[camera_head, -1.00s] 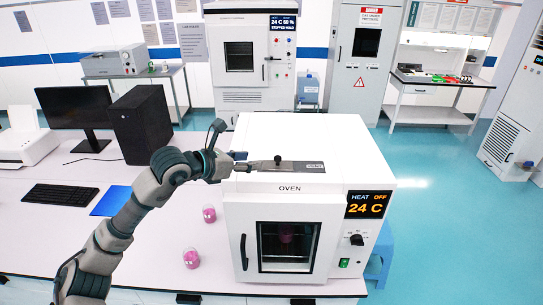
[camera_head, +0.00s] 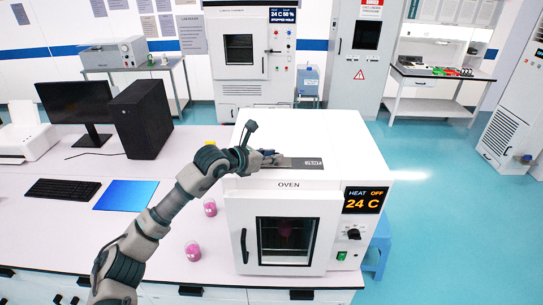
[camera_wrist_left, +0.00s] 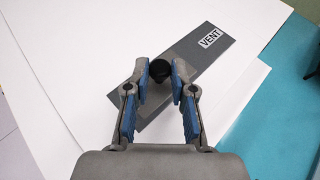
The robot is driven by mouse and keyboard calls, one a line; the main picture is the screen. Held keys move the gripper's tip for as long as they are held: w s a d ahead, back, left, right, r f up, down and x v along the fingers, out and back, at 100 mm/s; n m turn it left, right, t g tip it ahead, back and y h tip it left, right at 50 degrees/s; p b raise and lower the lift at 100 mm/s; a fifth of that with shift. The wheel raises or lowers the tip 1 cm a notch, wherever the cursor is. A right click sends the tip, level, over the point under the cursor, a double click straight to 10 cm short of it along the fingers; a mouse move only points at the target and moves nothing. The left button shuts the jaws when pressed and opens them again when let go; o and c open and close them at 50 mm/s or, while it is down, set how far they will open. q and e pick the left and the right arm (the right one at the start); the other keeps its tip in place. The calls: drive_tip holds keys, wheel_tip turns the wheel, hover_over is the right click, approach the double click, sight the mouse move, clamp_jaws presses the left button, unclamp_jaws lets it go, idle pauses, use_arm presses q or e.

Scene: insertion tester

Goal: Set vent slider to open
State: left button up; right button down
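The vent slider is a dark grey plate (camera_head: 300,163) marked VENT on top of the white oven (camera_head: 345,140). It also shows in the left wrist view (camera_wrist_left: 197,58), where its round black knob (camera_wrist_left: 160,70) stands in the part of the plate away from the label. My left gripper (camera_head: 272,156) is down at the knob and hides it in the head view. In the left wrist view its blue-padded fingers (camera_wrist_left: 160,76) sit on both sides of the knob, seemingly touching it. My right gripper is not in view.
The oven's display (camera_head: 366,202) reads HEAT OFF, 24 C. Pink-filled containers (camera_head: 193,251) stand on the bench left of the oven. A black computer tower (camera_head: 142,118) and monitor (camera_head: 78,108) stand further left. The oven top around the plate is clear.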

use_arm(q)
clamp_jaws()
drive_tip(key=a+b, duration=0.2)
drive_tip(key=a, duration=0.7)
drive_tip(key=shift+d+r, duration=0.1)
drive_tip(key=shift+d, duration=0.1)
drive_tip(key=o, duration=0.6)
unclamp_jaws()
drive_tip(key=shift+o, duration=0.6)
drive_tip(key=shift+a, duration=0.35)
